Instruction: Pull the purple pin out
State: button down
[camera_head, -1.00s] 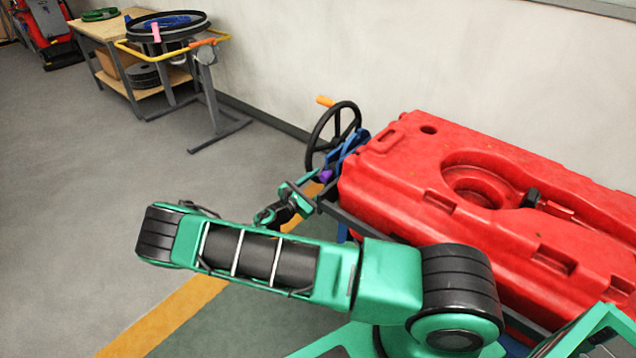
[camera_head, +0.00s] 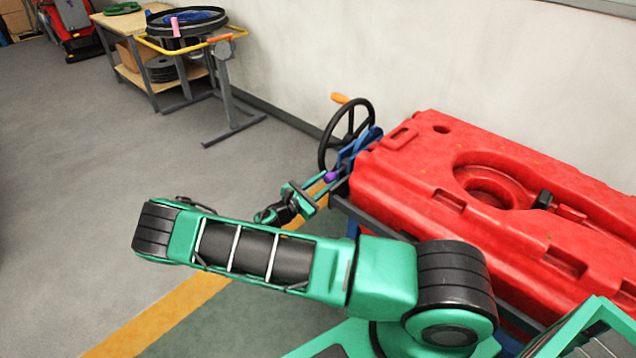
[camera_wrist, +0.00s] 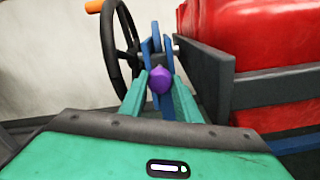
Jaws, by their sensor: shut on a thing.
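The purple pin (camera_head: 331,176) shows as a small purple end by the blue bracket (camera_head: 361,150) at the near left end of the red tank. In the wrist view the pin's rounded purple head (camera_wrist: 160,80) sits between the green fingers of my gripper (camera_wrist: 160,77), which is shut on it. My gripper (camera_head: 327,180) also shows in the head view, reaching toward the bracket. The blue bracket (camera_wrist: 165,46) stands directly behind the pin. The pin's shaft is hidden, so I cannot tell how much of it is in the bracket.
A black handwheel (camera_head: 347,132) with an orange handle stands left of the bracket. The red tank (camera_head: 420,165) rests on a dark frame rail (camera_wrist: 270,88) to the right. The floor at left is clear.

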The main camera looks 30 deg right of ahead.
jog(key=shift+s+a+f, duration=0.15)
jog(key=shift+a, duration=0.05)
jog(key=c, duration=1.3)
grip_release()
jog(key=shift+a, duration=0.1)
jog(key=shift+c, duration=0.2)
jog(key=v, duration=1)
jog(key=shift+a, duration=0.3)
